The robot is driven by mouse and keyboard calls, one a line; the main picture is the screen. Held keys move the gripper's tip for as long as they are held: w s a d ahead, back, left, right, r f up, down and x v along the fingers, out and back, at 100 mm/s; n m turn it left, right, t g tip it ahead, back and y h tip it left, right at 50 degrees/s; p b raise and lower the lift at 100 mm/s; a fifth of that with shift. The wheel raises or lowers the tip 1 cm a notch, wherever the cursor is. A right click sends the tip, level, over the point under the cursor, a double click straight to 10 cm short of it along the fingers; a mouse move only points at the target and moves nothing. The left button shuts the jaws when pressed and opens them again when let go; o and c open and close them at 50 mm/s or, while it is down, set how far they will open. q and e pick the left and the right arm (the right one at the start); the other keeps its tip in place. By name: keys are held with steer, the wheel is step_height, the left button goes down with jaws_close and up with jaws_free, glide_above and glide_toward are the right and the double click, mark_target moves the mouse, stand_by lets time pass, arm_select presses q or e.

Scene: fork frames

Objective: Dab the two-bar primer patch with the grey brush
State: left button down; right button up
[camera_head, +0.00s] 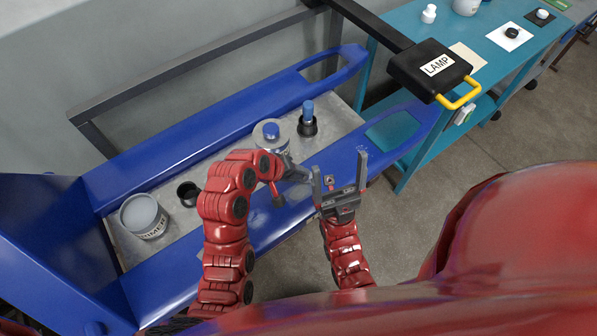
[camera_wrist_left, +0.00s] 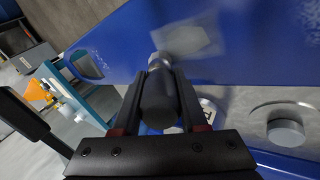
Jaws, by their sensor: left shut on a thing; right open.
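My left gripper (camera_wrist_left: 155,95) is shut on the grey brush (camera_wrist_left: 158,108), a dark grey handle with a pale metal collar at its far end. The brush head lies beside or over a pale grey patch (camera_wrist_left: 188,40) on the blue beam; I cannot tell whether it touches. In the head view the patch (camera_head: 298,191) is on the near beam, partly hidden by my left gripper (camera_head: 283,178). No bar marks can be made out on it. My right gripper (camera_head: 338,178) is open and empty, just right of the patch.
A primer can (camera_head: 146,226), an empty dark holder (camera_head: 187,194), a blue-topped can (camera_head: 270,134) and a blue brush (camera_head: 307,112) in a holder stand on the grey board between the blue beams. A black lamp (camera_head: 412,75) overhangs at right, by a teal bench (camera_head: 400,33).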

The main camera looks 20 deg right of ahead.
arm_select(q)
steer(key=shift+d, duration=0.15)
steer(key=shift+w+d+f, duration=0.1)
steer(key=shift+w+d, duration=0.1)
steer(key=shift+d, duration=0.5)
steer(key=shift+a, duration=0.15)
steer(key=shift+s+a, duration=0.3)
steer(key=shift+a, duration=0.45)
steer(key=shift+d, duration=0.1)
steer(key=shift+w+d, duration=0.4)
steer(key=shift+d, duration=0.45)
